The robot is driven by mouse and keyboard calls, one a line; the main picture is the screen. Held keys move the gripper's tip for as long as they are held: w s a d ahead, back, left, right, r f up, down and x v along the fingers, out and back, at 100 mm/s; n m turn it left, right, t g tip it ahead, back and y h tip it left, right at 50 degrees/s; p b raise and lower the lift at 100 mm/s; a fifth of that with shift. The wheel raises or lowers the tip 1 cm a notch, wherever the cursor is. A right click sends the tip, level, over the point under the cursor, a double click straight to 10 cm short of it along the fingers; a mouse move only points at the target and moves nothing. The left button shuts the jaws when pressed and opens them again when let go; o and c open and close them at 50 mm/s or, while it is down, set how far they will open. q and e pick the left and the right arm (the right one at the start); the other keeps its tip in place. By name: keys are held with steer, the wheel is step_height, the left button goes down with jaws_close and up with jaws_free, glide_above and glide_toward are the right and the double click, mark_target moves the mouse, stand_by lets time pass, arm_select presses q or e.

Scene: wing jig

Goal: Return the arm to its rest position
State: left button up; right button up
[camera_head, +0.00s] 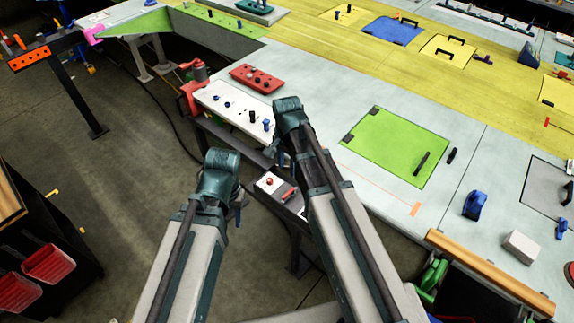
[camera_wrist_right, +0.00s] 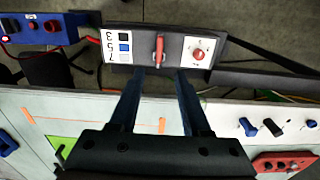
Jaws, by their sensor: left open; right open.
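My right gripper (camera_head: 281,158) hangs over the near edge of the wing table, above a small control panel (camera_head: 267,195). In the right wrist view the two fingers of my right gripper (camera_wrist_right: 157,100) stand apart with nothing between them. They point toward the control panel (camera_wrist_right: 110,52), which has a red lever (camera_wrist_right: 159,48) and a red knob (camera_wrist_right: 198,54). I cannot tell how far the fingertips are from the panel. My left gripper (camera_head: 239,207) is open, left of the panel and above the floor. It is mostly hidden behind its own wrist.
The table carries a white plate (camera_head: 228,108) with dark and blue knobs, a red block (camera_head: 257,79) and a green panel (camera_head: 395,145). A wooden rail (camera_head: 490,270) runs along the right front. A dark cabinet with red bins (camera_head: 48,263) stands at left. Open floor lies between.

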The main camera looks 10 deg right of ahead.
steer(key=s+a+f+n+b, duration=0.3)
steer(key=s+f+n+b, duration=0.4)
steer(key=f+b, duration=0.2)
steer(key=s+a+f+n+h+b, duration=0.1)
steer(key=s+a+f+n+b, duration=0.3)
steer(key=s+f+n+b, duration=0.3)
steer(key=shift+s+f+b, duration=0.5)
steer(key=shift+f+b, duration=0.45)
steer(key=shift+b, duration=0.05)
